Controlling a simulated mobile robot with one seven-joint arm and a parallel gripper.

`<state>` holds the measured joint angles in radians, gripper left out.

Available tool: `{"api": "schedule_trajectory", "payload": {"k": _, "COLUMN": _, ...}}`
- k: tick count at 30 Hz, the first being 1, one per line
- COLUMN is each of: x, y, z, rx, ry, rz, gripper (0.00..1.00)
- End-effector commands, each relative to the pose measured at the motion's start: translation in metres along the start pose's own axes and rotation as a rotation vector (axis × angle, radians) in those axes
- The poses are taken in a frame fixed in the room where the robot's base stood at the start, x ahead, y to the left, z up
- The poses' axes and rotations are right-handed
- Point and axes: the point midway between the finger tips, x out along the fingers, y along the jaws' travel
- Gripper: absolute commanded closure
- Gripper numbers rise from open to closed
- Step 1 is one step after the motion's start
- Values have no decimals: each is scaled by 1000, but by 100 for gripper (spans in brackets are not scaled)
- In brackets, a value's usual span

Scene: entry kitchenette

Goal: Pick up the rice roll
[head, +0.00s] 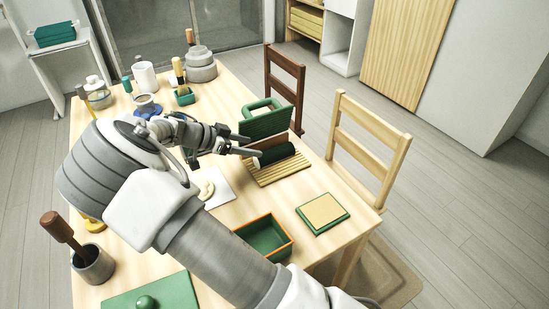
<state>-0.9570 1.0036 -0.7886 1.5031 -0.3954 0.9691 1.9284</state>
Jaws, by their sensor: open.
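The rice roll (278,154) is a dark green-black cylinder lying on a slatted bamboo mat (284,175) at the right side of the wooden table. My gripper (252,147) is open and reaches in from the left, with its fingertips close to the roll's left end. I cannot tell whether the fingers touch the roll or stand around its end. Part of the roll's left end is hidden by the fingers.
A green board with a handle (266,122) stands upright just behind the roll. A green box (264,237) and a flat green-edged board (323,213) lie nearer. Chairs (364,140) stand along the right edge. Jars and pots (144,76) crowd the far left.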

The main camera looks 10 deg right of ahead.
Motion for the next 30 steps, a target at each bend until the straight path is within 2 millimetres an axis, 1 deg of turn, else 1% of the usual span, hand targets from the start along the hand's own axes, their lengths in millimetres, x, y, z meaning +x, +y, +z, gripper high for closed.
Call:
{"api": "schedule_trajectory", "payload": {"k": 1, "x": 14, "y": 1, "z": 2, "rx": 0, "ry": 1, "rz": 4, "gripper": 28}}
{"api": "schedule_trajectory", "payload": {"k": 3, "x": 29, "y": 0, "z": 2, "rx": 0, "ry": 1, "rz": 3, "gripper": 28}}
{"api": "schedule_trajectory", "payload": {"k": 7, "x": 50, "y": 0, "z": 2, "rx": 0, "ry": 0, "rz": 2, "gripper": 28}}
{"api": "schedule_trajectory", "payload": {"k": 9, "x": 57, "y": 0, "z": 1, "rx": 0, "ry": -1, "rz": 1, "gripper": 28}}
{"api": "schedule_trajectory", "payload": {"k": 14, "x": 64, "y": 0, "z": 1, "rx": -1, "ry": -1, "rz": 0, "gripper": 28}}
{"api": "schedule_trajectory", "payload": {"k": 17, "x": 72, "y": -1, "z": 3, "rx": -2, "ry": 0, "rz": 1, "gripper": 28}}
{"api": "schedule_trajectory", "payload": {"k": 22, "x": 97, "y": -3, "z": 10, "rx": 0, "ry": -2, "rz": 2, "gripper": 28}}
{"api": "schedule_trajectory", "payload": {"k": 25, "x": 110, "y": -3, "z": 9, "rx": -1, "ry": -1, "rz": 1, "gripper": 28}}
{"api": "schedule_trajectory", "payload": {"k": 27, "x": 114, "y": -3, "z": 8, "rx": -1, "ry": -1, "rz": 0, "gripper": 28}}
{"api": "schedule_trajectory", "payload": {"k": 30, "x": 114, "y": -4, "z": 7, "rx": -1, "ry": -1, "rz": -1, "gripper": 28}}
